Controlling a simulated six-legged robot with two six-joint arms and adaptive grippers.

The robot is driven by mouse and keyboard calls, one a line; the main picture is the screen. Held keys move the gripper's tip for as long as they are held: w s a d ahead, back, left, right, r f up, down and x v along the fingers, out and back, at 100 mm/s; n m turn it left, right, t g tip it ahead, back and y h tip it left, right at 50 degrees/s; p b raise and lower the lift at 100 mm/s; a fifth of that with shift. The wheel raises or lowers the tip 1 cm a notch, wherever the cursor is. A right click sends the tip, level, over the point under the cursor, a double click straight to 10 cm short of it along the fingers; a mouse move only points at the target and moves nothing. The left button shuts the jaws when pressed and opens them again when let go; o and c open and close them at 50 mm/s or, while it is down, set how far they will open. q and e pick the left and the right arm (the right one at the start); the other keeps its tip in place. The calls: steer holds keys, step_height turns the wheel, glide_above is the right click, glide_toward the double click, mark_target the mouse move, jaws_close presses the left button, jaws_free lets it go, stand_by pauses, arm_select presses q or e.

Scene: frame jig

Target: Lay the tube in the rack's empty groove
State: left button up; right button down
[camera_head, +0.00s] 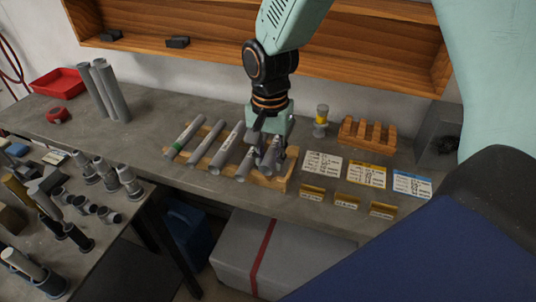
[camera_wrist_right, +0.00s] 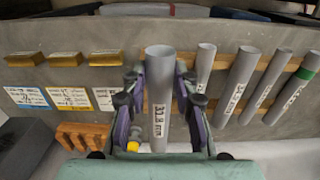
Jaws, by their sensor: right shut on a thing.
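The wooden rack (camera_head: 283,183) lies on the grey bench with several grey tubes side by side across it, one with a green band (camera_head: 185,138). My right gripper (camera_head: 271,152) points down over the rack's right end, shut on a grey tube (camera_wrist_right: 159,120). In the wrist view its label looks like "37.8 mm" and the fingers (camera_wrist_right: 160,82) stand on either side of it. The held tube runs parallel to the others, beside them. The rack also shows in the wrist view (camera_wrist_right: 217,84). I cannot tell whether the held tube touches its groove. My left gripper is not in view.
Right of the rack are label cards (camera_head: 322,166), small brass-coloured blocks (camera_head: 347,201), an orange notched block (camera_head: 367,134) and a yellow-banded grey piece (camera_head: 321,120). Upright tubes (camera_head: 104,92) and a red tray (camera_head: 58,83) stand at left. A second table holds many metal parts.

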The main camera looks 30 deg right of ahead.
steer(key=shift+f+b, duration=0.3)
steer(key=shift+f, duration=0.1)
steer(key=shift+s+a+f, duration=0.1)
steer(key=shift+a+f, duration=0.1)
steer(key=shift+a, duration=0.05)
steer(key=shift+a+f+b, duration=0.25)
steer(key=shift+b, duration=0.25)
steer(key=shift+w+f, duration=0.2)
steer(key=shift+f, duration=0.05)
steer(key=shift+w+f, duration=0.1)
steer(key=shift+f, duration=0.25)
steer(key=shift+d+f+b, duration=0.35)
steer(key=shift+f+b, duration=0.05)
steer(key=shift+f, duration=0.2)
steer(key=shift+s+a+f, duration=0.1)
steer(key=shift+s+f, duration=0.1)
steer(key=shift+f, duration=0.3)
steer(key=shift+w+a+f+b, duration=0.15)
steer(key=shift+a+f+b, duration=0.05)
steer(key=shift+f+b, duration=0.3)
steer(key=shift+f, duration=0.3)
steer(key=shift+d+f, duration=0.2)
steer(key=shift+d, duration=0.05)
steer(key=shift+r, duration=0.1)
